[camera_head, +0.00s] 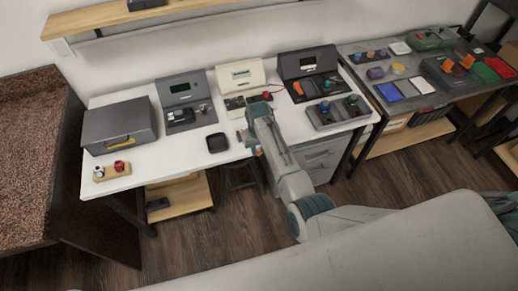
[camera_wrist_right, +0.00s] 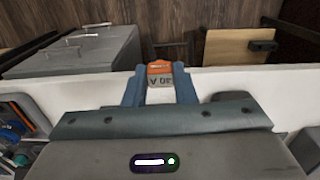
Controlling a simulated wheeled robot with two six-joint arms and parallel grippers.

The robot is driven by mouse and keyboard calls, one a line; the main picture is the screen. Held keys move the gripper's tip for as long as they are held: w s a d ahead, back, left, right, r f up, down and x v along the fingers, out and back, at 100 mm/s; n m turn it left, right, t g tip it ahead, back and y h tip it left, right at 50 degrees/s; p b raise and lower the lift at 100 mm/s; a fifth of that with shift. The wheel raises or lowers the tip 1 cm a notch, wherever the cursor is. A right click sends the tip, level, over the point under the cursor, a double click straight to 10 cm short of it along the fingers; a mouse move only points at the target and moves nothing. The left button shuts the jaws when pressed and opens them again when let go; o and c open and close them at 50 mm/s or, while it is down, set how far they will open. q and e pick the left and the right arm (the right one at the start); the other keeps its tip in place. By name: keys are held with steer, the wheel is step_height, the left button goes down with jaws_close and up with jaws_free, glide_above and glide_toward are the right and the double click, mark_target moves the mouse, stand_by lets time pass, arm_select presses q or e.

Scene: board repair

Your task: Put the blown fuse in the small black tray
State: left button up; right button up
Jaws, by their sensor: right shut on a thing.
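My right gripper (camera_head: 248,143) is over the front edge of the white table, just right of the small black tray (camera_head: 217,142). The tray lies on the table, and I see nothing in it. In the right wrist view my right gripper (camera_wrist_right: 159,88) is shut on a fuse (camera_wrist_right: 160,76) with an orange end and a grey face. Its printed marking appears upside down and looks like "30 A". I cannot tell from its face whether it is blown. A dark rounded shape, probably the tray (camera_wrist_right: 231,97), shows right of the fingers, partly hidden by the gripper body. My left gripper is not in view.
Behind the tray stand a dark grey device (camera_head: 183,88), a cream device (camera_head: 241,76) and a dark device with a screen (camera_head: 308,62). A grey toolbox (camera_head: 118,122) and a wooden block with two knobs (camera_head: 111,172) are at left. The tabletop around the tray is clear.

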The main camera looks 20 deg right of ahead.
steer(key=shift+r, duration=0.6)
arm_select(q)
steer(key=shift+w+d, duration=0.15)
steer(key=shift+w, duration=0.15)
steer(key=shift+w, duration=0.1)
arm_select(e)
steer(key=shift+w, duration=0.1)
